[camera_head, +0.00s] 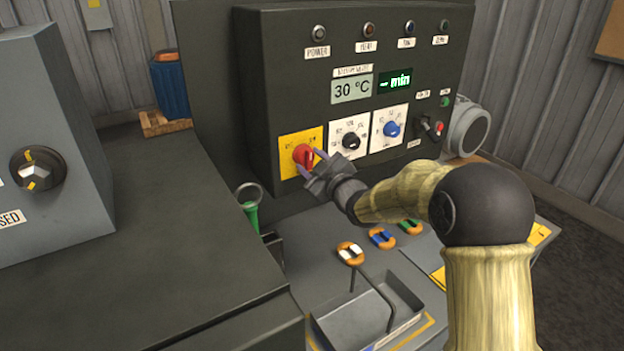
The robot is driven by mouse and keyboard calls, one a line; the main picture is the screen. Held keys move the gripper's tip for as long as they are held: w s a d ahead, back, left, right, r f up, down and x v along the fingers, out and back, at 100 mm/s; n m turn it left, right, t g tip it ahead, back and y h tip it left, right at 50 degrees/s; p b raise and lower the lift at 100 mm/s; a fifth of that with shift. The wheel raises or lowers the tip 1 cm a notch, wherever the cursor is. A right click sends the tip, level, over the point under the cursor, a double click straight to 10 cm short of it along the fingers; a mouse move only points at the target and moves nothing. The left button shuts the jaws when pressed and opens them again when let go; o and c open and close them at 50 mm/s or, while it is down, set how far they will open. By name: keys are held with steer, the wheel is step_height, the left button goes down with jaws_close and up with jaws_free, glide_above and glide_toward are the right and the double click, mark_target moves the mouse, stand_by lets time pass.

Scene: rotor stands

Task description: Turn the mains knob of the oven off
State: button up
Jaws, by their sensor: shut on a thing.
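The oven's control panel (290,85) stands upright at the upper middle of the head view. The red mains knob (302,156) sits on a yellow plate (288,143) at the panel's lower left. My gripper (306,160) reaches it from the lower right, its fingers shut on the red knob. Part of the knob and of the plate's lettering is hidden by the fingers. The exact angle of the knob is hard to read. The display (352,88) shows 30 °C, and a green display (396,81) beside it shows "- min".
A black knob (351,141) and a blue knob (391,129) on white plates sit right of the mains knob. A grey box with a dial (38,168) stands at left. A green-handled tool (250,212) and a grey tray (355,318) lie below the panel.

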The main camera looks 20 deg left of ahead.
steer(key=n+b, duration=0.2)
steer(key=b, duration=0.2)
steer(key=n+b, duration=0.3)
steer(key=shift+f+b, duration=0.35)
steer(key=n+b, duration=0.3)
steer(key=shift+r+b, duration=0.15)
steer(key=shift+b, duration=0.25)
steer(key=shift+r+n+b, duration=0.15)
steer(key=shift+n+b, duration=0.6)
steer(key=shift+n, duration=0.05)
steer(key=o, duration=1)
steer(key=shift+c, duration=0.2)
steer(key=shift+r, duration=0.1)
steer(key=shift+d, duration=0.1)
steer(key=b+v, duration=0.2)
steer(key=v, duration=1.5)
steer(key=shift+s, duration=0.2)
